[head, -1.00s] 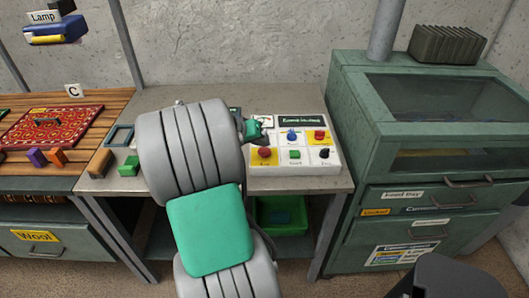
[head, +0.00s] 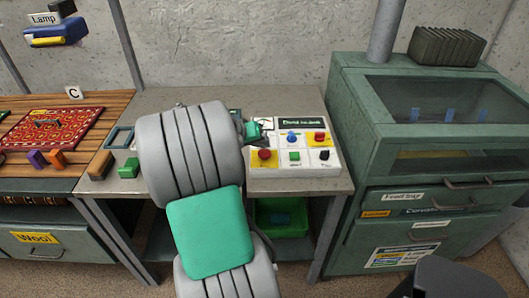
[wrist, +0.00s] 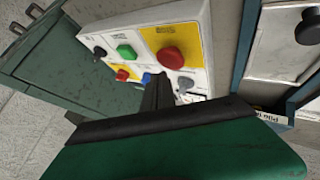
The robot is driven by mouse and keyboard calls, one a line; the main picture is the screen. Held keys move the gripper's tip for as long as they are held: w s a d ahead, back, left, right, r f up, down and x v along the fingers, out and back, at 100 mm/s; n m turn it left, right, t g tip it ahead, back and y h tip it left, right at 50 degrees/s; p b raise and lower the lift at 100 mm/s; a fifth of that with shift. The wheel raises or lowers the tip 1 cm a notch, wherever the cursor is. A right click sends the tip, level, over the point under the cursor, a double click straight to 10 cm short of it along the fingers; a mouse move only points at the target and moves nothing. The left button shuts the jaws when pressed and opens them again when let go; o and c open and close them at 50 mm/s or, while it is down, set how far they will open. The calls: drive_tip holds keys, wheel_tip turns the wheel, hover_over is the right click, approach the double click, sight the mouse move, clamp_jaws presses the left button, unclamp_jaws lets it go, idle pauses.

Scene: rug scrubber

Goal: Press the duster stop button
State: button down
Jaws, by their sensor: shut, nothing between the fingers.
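The white control panel (head: 303,172) lies on the grey table, its button labels too small to read. It carries a red button (head: 264,154) on yellow at front left, a second red button (head: 319,137) on yellow at back right, a blue button (head: 291,136), a green button (head: 295,155) and a black button (head: 324,154). My gripper (wrist: 157,92) is shut and empty over the panel. In the wrist view its fingertips lie between the blue button (wrist: 147,78) and a grey knob (wrist: 185,84); contact cannot be told. The larger red button (wrist: 170,57) is beyond them.
A green cabinet (head: 350,110) with a window stands right of the table; blue upright pieces (head: 450,115) show inside. A patterned red rug (head: 70,125) lies on the wooden bench at left. A green bin (head: 282,232) sits under the table.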

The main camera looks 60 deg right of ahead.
sight(262, 153)
idle(0.8)
drive_tip(key=shift+f+b, duration=0.3)
drive_tip(key=shift+f, duration=0.1)
drive_tip(key=shift+f+b, duration=0.35)
drive_tip(key=shift+f, duration=0.2)
idle(0.4)
drive_tip(key=shift+r, duration=0.1)
drive_tip(key=shift+r+p, duration=0.7)
drive_tip(key=shift+r, duration=0.15)
drive_tip(key=shift+r, duration=0.1)
wheel_tip(262, 153, up, 5)
drive_tip(key=p, duration=0.3)
drive_tip(key=shift+p, duration=0.4)
